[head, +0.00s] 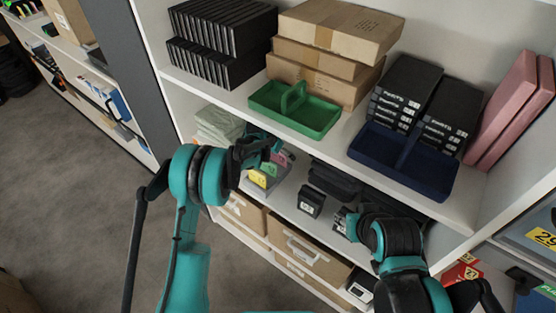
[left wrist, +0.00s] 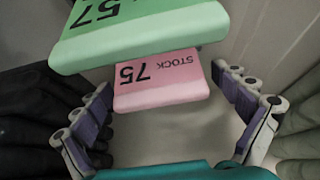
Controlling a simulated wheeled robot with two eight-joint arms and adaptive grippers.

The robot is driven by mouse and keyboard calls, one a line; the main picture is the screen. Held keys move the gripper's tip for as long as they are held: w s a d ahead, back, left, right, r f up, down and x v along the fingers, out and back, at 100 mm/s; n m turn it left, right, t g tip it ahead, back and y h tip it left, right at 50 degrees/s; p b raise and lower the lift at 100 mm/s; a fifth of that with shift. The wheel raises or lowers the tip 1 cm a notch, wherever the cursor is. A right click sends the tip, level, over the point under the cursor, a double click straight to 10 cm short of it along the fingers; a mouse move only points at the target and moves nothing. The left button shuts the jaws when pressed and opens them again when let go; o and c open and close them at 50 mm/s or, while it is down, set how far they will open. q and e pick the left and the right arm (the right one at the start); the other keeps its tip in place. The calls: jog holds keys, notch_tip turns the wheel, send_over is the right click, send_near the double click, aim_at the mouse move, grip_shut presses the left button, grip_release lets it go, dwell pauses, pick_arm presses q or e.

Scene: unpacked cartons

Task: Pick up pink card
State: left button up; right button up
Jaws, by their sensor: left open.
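The pink card (left wrist: 160,85), marked "STOCK 75", lies between the spread fingers of my left gripper (left wrist: 163,80) in the left wrist view. The gripper is open, with a finger on each side of the card; I cannot tell whether either touches it. A green card (left wrist: 135,35), marked "57", overlaps the pink card's upper part in this view. In the head view my left gripper (head: 268,150) is at the lower shelf, beside the small cards, and the pink card (head: 284,160) shows partly. My right gripper (head: 341,221) is by the lower shelf; its fingers are unclear.
A yellow card (head: 258,178) is near the pink one. A small black box (head: 311,200) stands to the right on the same shelf. The upper shelf, with a green tray (head: 320,115) and a blue tray (head: 432,175), overhangs it. Cardboard boxes (head: 310,256) sit below.

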pick_arm(q)
jog(key=shift+w+d+f, duration=0.15)
jog(key=shift+w+f, duration=0.05)
jog(key=shift+f, duration=0.25)
jog(key=c, duration=1.2)
jog(key=shift+c, duration=0.2)
jog(key=shift+r, duration=0.15)
